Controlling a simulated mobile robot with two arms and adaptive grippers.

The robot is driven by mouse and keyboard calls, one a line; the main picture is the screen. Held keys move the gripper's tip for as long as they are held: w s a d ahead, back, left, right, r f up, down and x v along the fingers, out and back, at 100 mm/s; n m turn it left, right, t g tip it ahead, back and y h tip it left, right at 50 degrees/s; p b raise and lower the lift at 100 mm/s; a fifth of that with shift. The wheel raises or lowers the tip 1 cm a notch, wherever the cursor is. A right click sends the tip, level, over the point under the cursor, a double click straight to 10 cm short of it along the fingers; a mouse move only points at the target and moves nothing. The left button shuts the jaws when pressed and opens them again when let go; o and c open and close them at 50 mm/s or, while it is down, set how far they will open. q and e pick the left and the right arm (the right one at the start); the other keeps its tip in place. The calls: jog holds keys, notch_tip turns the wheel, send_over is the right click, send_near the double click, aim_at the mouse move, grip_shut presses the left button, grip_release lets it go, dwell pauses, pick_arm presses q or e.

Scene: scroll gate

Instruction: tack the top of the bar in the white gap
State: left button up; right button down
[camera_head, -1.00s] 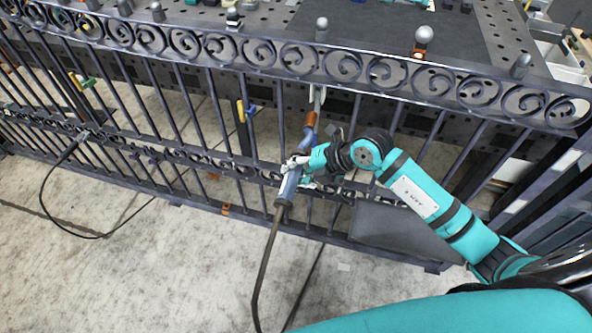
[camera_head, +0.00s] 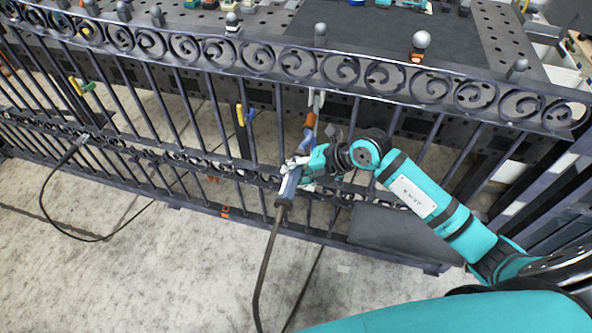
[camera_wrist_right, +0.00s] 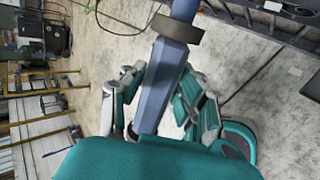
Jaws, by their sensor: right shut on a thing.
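My right gripper (camera_head: 296,168) is shut on a blue-grey torch handle (camera_head: 288,187) with a dark cable at its lower end, in front of the gate. In the right wrist view, the handle (camera_wrist_right: 160,85) runs between the teal-and-grey fingers. Above the gripper, an orange and blue piece (camera_head: 309,121) stands near a pale upright bar end (camera_head: 317,100) under the scroll band. Whether that piece belongs to the torch, and whether it touches the bar, I cannot tell. The torch tip and the white gap are not clear. My left gripper is out of view.
The dark scroll gate (camera_head: 260,58) spans the view, with a perforated table (camera_head: 480,35) behind it. A yellow and blue clamp (camera_head: 245,115) and a yellow-green clamp (camera_head: 82,86) sit on its bars. The cable (camera_head: 264,270) trails over the concrete floor. Open floor lies in front.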

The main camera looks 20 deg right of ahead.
aim_at(292, 186)
jog(key=shift+w+d, duration=0.1)
jog(key=shift+w, duration=0.1)
jog(key=shift+w+d+r, duration=0.1)
jog(key=shift+w+d, duration=0.15)
jog(key=shift+w, duration=0.05)
dwell(0.3)
jog(key=shift+w, duration=0.1)
dwell(0.4)
dwell(0.4)
jog(key=shift+s+a+p, duration=0.5)
jog(key=shift+s+p, duration=0.1)
jog(key=shift+s, duration=0.15)
jog(key=shift+s+a+p, duration=0.5)
jog(key=shift+s+p, duration=0.1)
jog(key=shift+s, duration=0.2)
jog(key=shift+s+a+p, duration=0.5)
jog(key=shift+s+p, duration=0.1)
jog(key=shift+s, duration=0.15)
jog(key=shift+s+a+f+p, duration=0.25)
jog(key=shift+s+a+p, duration=0.35)
jog(key=shift+s, duration=0.35)
jog(key=shift+s+a+f+p, duration=0.2)
jog(key=shift+s+a+p, duration=0.25)
jog(key=shift+s+a, duration=0.35)
jog(key=shift+s+d, duration=0.1)
jog(key=shift+d, duration=0.05)
